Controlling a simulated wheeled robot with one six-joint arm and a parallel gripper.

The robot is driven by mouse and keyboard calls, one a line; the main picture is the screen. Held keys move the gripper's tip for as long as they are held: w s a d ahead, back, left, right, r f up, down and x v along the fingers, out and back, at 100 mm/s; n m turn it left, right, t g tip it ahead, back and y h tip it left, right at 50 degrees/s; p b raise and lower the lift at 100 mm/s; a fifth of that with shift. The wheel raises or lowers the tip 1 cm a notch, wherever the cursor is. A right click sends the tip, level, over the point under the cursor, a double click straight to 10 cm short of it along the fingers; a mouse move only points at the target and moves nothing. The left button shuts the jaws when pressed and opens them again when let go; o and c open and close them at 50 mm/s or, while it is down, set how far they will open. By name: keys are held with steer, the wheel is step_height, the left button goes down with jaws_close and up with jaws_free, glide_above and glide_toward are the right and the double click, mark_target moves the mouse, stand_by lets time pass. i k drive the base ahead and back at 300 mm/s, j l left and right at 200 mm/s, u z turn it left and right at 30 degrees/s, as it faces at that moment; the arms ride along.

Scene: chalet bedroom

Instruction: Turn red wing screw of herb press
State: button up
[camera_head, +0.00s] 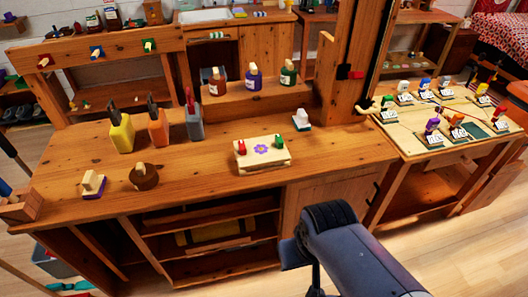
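The herb press (262,162) is a small pale wooden board set with a purple flower on its top. It sits on the wooden counter near the front edge, right of the middle of the bench. Its red wing screw (241,147) stands at the left end of the press. A green wing screw (279,141) stands at the right end. My dark grey arm shows at the bottom, in front of the bench and apart from the press. I cannot make out my gripper's fingers.
Yellow, orange and grey blocks with handles (121,133) stand left on the counter (210,170). A round brown piece (144,176) lies front left. A white-topped item (301,119) sits behind the press to the right. Small bottles (254,78) line the raised shelf. A wooden post (350,60) rises at right.

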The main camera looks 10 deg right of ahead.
mark_target(243, 150)
steer(key=i+j, duration=0.15)
steer(key=j, duration=0.2)
steer(key=i+j, duration=0.15)
steer(key=j, duration=0.2)
steer(key=i+j, duration=0.15)
steer(key=j, duration=0.25)
steer(key=z, duration=0.05)
